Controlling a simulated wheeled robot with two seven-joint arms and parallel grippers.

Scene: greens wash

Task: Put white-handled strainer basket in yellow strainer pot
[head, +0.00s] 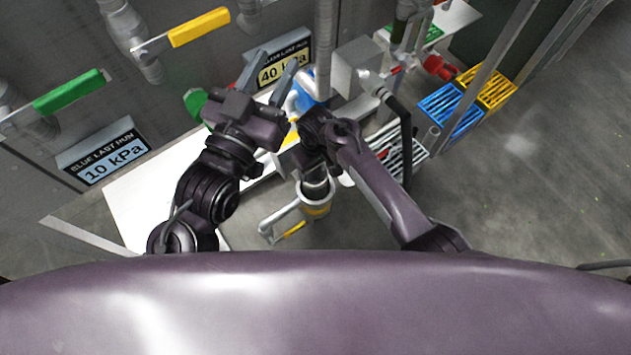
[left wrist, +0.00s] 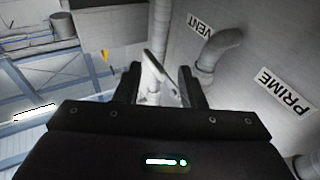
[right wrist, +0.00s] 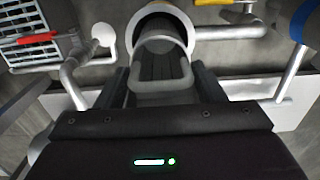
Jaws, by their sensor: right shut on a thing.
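The yellow strainer pot (head: 316,209) stands low in the middle of the head view, with a pipe at its left. In the right wrist view its round pale rim (right wrist: 190,32) is at the top. The strainer basket (right wrist: 160,70), dark grey and slotted, lies across the pot's mouth in that view; how deep it sits I cannot tell. My right gripper (right wrist: 165,92) is shut on the basket's grey-looking handle end, close to the pot. My left gripper (head: 268,72) is raised at the upper left, open and empty, away from the pot.
A yellow valve lever (head: 199,27) and a green one (head: 69,92) stick out from the left wall. Pressure signs (head: 103,157) stand below them. A blue crate (head: 451,109) and a yellow crate (head: 487,88) sit at the right. The floor at far right is clear.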

